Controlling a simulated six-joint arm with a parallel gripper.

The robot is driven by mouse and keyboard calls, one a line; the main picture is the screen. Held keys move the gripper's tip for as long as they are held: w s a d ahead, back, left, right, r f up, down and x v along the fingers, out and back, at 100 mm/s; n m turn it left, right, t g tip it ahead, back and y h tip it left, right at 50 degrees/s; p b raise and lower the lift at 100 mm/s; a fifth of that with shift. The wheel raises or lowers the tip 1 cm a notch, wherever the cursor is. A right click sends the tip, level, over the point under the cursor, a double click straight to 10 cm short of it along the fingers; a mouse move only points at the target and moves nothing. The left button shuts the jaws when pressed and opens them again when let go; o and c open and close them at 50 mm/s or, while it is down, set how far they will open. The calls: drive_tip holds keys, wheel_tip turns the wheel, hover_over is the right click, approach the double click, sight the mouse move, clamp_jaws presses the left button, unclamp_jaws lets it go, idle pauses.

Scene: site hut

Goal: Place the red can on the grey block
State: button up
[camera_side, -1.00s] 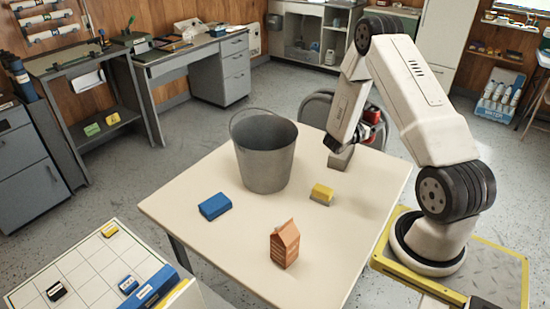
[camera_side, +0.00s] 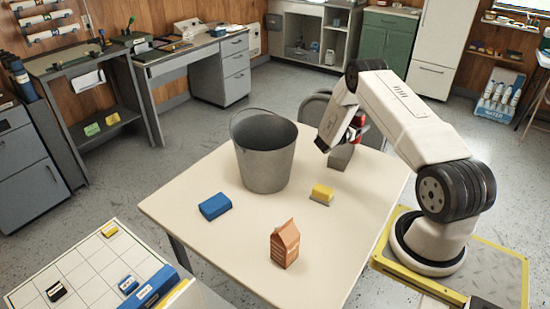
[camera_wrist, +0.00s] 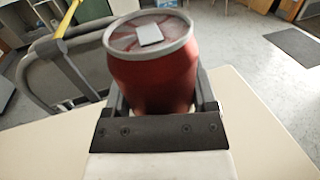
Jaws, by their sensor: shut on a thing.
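The red can (camera_wrist: 152,82) stands between the two dark fingers of my gripper (camera_wrist: 162,100) in the wrist view, its silver-rimmed top facing the camera. The fingers are shut on its sides. In the side view the can (camera_side: 357,121) is a small patch of red, mostly hidden by my wrist. The grey block (camera_side: 340,157) sits on the table's far right part, just below the can in the picture. I cannot tell whether the can touches it. The block is not seen in the wrist view.
A grey metal bucket (camera_side: 264,160) stands on the cream table (camera_side: 235,240) left of the block. A yellow-and-grey sponge (camera_side: 321,194), a blue box (camera_side: 214,206) and a brown carton (camera_side: 285,244) lie nearer the front. A chair (camera_side: 315,108) is behind the table.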

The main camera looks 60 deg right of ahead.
drive_tip(key=shift+w+d+f, duration=0.2)
drive_tip(key=shift+d+f, duration=0.05)
drive_tip(key=shift+f, duration=0.05)
drive_tip(key=shift+w+d+f, duration=0.25)
drive_tip(key=shift+d+f, duration=0.05)
drive_tip(key=shift+f, duration=1.7)
drive_tip(key=shift+f, duration=0.1)
drive_tip(key=o, duration=1.1)
